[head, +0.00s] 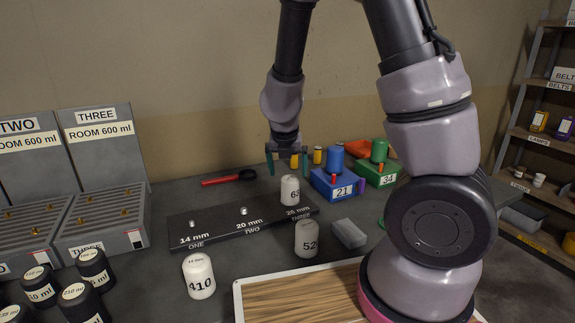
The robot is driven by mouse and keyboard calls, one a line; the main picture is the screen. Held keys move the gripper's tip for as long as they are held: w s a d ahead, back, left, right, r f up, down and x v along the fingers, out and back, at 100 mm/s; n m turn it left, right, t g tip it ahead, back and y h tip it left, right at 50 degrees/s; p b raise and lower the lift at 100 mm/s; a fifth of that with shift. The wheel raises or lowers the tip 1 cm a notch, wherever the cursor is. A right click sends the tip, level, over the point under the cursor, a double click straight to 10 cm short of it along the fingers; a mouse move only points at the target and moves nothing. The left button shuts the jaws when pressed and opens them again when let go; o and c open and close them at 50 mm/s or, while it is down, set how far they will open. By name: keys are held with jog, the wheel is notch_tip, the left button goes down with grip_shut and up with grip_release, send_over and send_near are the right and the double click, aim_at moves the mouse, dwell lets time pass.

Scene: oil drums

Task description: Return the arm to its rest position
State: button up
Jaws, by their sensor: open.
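My gripper (287,168) hangs near the middle of the head view, pointing down, with its two dark green fingers apart and nothing seen between them. A white drum marked with a 6 (290,190) shows just below it, at the 26 mm THREE place of a dark board (218,228). My gripper looks clear of this drum. My arm rises from the lower right, bends above the top edge of the view, and comes down to the gripper.
White drums marked 410 (199,277) and 520 (306,239) stand in front of the board. Blue box 21 (337,190) and green box 34 (376,174) stand behind. Grey racks (100,220) and black drums (94,268) are left; a wood-filled tray (300,297) is in front.

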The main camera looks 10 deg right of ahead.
notch_tip(320, 180, up, 22)
jog(key=a+n+t+y, duration=0.2)
jog(key=n+t+y, duration=0.4)
jog(key=n, duration=1.1)
jog(key=s+d+r+n+g+h, duration=0.1)
jog(key=s+d+n, duration=0.3)
jog(key=s+n, duration=0.4)
jog(key=s+d+r+n+g+h, duration=0.1)
jog(key=s+d+r+n, duration=0.3)
jog(key=s+n, duration=0.5)
jog(key=shift+d+r+n+g, duration=0.2)
jog(key=shift+d+n+g, duration=0.4)
jog(key=shift+n, duration=0.2)
jog(key=shift+w+a, duration=0.1)
